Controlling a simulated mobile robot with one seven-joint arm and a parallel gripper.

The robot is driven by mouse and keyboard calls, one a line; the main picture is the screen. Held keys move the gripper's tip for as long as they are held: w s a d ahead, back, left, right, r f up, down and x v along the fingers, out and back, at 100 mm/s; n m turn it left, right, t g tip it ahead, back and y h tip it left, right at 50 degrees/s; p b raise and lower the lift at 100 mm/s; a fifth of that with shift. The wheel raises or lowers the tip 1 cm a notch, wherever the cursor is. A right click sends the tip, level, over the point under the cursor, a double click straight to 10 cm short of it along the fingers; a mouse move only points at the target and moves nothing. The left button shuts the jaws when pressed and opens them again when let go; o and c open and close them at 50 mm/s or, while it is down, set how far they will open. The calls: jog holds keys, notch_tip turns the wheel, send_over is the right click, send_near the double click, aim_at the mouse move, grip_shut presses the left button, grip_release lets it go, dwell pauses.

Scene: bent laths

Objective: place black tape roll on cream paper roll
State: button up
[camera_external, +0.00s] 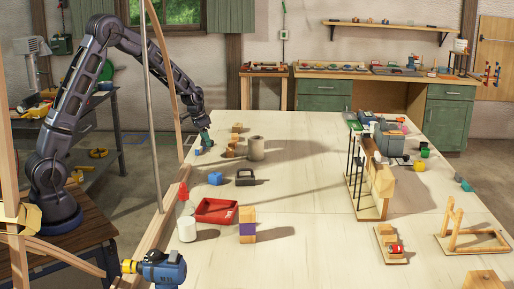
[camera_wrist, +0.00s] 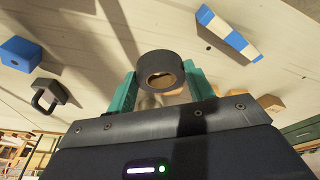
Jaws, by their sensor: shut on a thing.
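In the wrist view, the black tape roll (camera_wrist: 158,66) sits between the two teal fingers of my gripper (camera_wrist: 160,80), which are shut on its sides. Its brown core faces the camera. In the external view, my gripper (camera_external: 205,138) is above the far left part of the table; the tape roll is too small to make out there. The cream paper roll (camera_external: 257,148) stands upright on the table, to the right of my gripper and apart from it.
Several wooden blocks (camera_external: 236,135) stand between my gripper and the paper roll. A blue block (camera_external: 215,178) and a black handled object (camera_external: 245,178) lie nearer, with a red tray (camera_external: 214,210) in front. A blue-and-white striped piece (camera_wrist: 228,33) lies close by. Table right of the paper roll is clear.

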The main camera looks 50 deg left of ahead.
jog(key=shift+w+d+r, duration=0.1)
jog(key=shift+w+d, duration=0.05)
jog(key=shift+d, duration=0.35)
jog(key=shift+w+d+r, duration=0.1)
jog(key=shift+d, duration=0.4)
jog(key=w+d+r+m, duration=0.2)
jog(key=w+d+r, duration=0.3)
jog(key=w+r, duration=0.5)
notch_tip(320, 180, up, 12)
jog(key=m+t+h, duration=0.1)
send_over(256, 138)
jog(key=a, duration=0.1)
jog(key=f, duration=1.3)
jog(key=s+f, duration=0.1)
jog(key=f, duration=0.5)
jog(key=shift+f, duration=0.2)
jog(key=shift+f, duration=0.1)
jog(key=o, duration=1.1)
